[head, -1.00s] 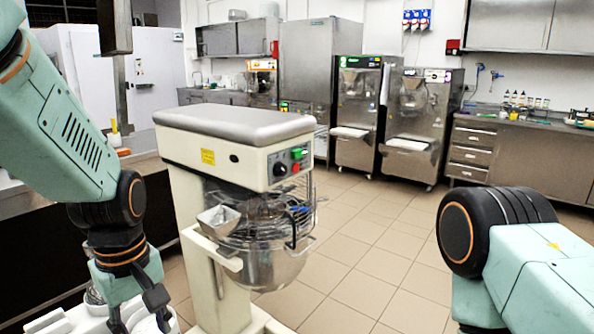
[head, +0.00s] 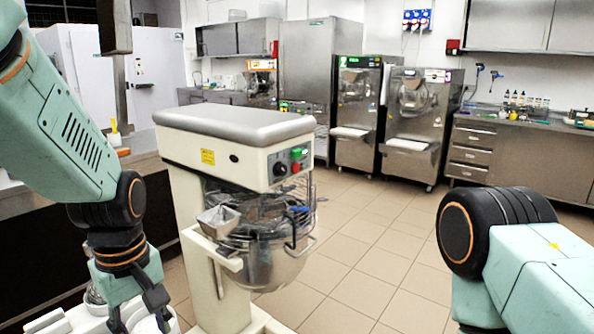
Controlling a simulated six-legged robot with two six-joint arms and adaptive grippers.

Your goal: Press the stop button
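The cream planetary mixer (head: 215,150) with a grey top stands at centre left. Its control panel faces right and carries a red button (head: 296,167), a green button (head: 297,153) above it and a black round knob (head: 280,169). The red button is the likely stop button; its label is too small to read. My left gripper (head: 138,314) hangs low at the left, pointing down, its fingers apart. It is well below and left of the panel, touching nothing of the mixer. My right arm shows at the lower right, but its gripper is out of view.
The mixer's steel bowl (head: 272,268) and wire guard (head: 262,205) sit below the panel, with a metal chute (head: 218,221) at the front. A dark-fronted counter (head: 40,255) is at the left. Two batch freezers (head: 357,110) stand behind. The tiled floor (head: 370,255) right of the mixer is clear.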

